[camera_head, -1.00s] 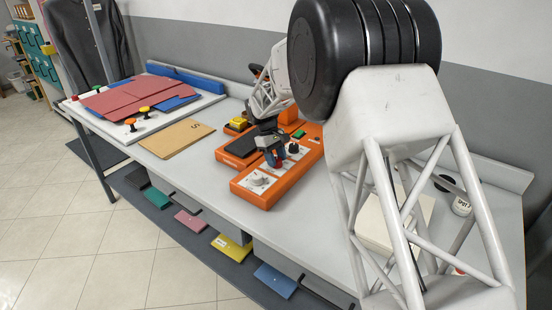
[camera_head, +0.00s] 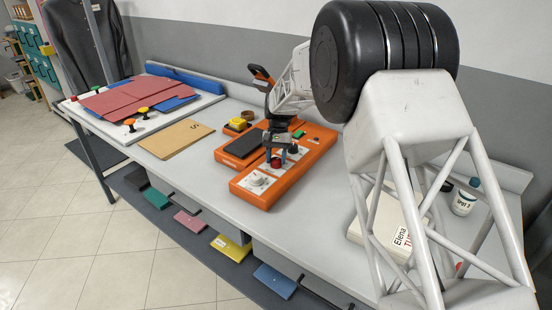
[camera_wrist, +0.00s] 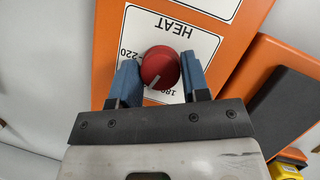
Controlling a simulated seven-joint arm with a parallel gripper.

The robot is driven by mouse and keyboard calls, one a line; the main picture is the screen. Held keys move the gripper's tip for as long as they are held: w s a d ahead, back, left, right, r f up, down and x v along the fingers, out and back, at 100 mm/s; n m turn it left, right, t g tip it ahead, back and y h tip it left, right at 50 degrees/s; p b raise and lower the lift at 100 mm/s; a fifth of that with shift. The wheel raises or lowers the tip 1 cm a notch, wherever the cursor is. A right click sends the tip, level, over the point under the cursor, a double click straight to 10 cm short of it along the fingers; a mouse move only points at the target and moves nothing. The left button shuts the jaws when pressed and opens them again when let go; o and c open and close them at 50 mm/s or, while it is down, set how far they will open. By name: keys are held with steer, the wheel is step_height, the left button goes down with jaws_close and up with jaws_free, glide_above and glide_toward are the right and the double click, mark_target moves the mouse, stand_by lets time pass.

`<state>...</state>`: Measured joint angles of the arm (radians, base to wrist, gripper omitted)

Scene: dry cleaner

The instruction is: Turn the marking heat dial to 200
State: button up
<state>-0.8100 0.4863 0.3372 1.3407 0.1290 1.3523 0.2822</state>
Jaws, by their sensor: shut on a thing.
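The marking heat dial is a round red knob (camera_wrist: 160,68) on a white plate printed HEAT, upside down in the wrist view. Its white pointer line faces down and slightly left there, between the printed 220 at left and the partly covered 180 at lower right. My gripper (camera_wrist: 161,77) is shut on the knob, one blue finger against each side. In the head view the red knob (camera_head: 276,163) shows small below my gripper (camera_head: 280,155), on the orange marking machine (camera_head: 264,198). The 200 print is not visible.
A white knob (camera_head: 258,180) sits on the machine's near panel, and a dark pad (camera_head: 243,145) lies left of my gripper. A yellow button (camera_head: 238,123) stands beyond the pad. A labelled white box (camera_head: 385,232) and a jar (camera_head: 464,202) stand at right, partly behind my arm.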

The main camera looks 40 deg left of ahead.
steer(key=shift+m+y, duration=0.4)
steer(key=shift+m, duration=0.7)
steer(key=o, duration=0.9)
steer(key=shift+r, duration=0.1)
steer(key=shift+v, duration=3.8)
steer(key=shift+w, duration=0.15)
steer(key=shift+d, duration=0.1)
